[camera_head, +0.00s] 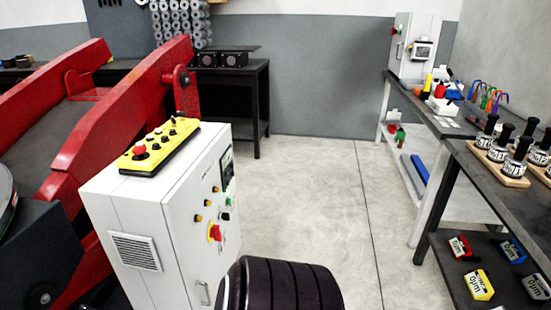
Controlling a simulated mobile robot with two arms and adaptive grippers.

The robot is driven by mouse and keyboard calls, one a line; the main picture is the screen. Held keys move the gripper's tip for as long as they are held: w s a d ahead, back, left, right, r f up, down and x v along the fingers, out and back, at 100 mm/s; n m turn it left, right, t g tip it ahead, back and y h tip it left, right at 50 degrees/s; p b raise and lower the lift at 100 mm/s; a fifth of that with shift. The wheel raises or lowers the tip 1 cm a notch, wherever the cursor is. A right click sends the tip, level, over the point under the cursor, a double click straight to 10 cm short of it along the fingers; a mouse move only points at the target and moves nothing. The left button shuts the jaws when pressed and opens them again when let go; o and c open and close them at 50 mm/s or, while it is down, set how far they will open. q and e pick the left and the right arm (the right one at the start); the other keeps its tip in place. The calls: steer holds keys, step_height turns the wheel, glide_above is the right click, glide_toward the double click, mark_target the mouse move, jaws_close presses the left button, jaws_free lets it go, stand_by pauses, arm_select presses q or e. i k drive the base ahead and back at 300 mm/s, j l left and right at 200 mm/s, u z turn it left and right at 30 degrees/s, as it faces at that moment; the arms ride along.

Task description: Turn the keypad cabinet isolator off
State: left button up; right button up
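A white cabinet (150,215) stands in the near left beside the red machine. Its right-hand face carries a red and yellow rotary isolator (215,232), several small buttons and a dark panel (227,163) that is too oblique to read as a keypad or screen. A second, smaller light grey cabinet (412,62) stands on the far right bench. It has a framed unit (423,51) on its front and a small red and yellow knob (397,30) on its left side. I cannot make out either handle's position clearly. Neither of my grippers is in view.
A yellow pendant (160,143) with a red button lies on the near cabinet. The red positioner frame (110,120) fills the left. Benches (445,125) with tool holders line the right, and coloured boxes sit on a low shelf. The concrete floor (325,190) between is clear.

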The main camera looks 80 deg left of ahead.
mark_target(215, 232)
steer(key=u, duration=5.25)
steer(key=k+l, duration=0.1)
steer(key=k, duration=0.25)
steer(key=z, duration=0.45)
steer(key=k+z, duration=0.1)
steer(key=z, duration=0.3)
steer(key=l+z, duration=0.15)
steer(key=z, duration=0.7)
steer(key=l+u, duration=0.15)
steer(key=u, duration=0.2)
steer(key=l+u, duration=0.15)
steer(key=u, duration=0.2)
steer(key=i, duration=0.05)
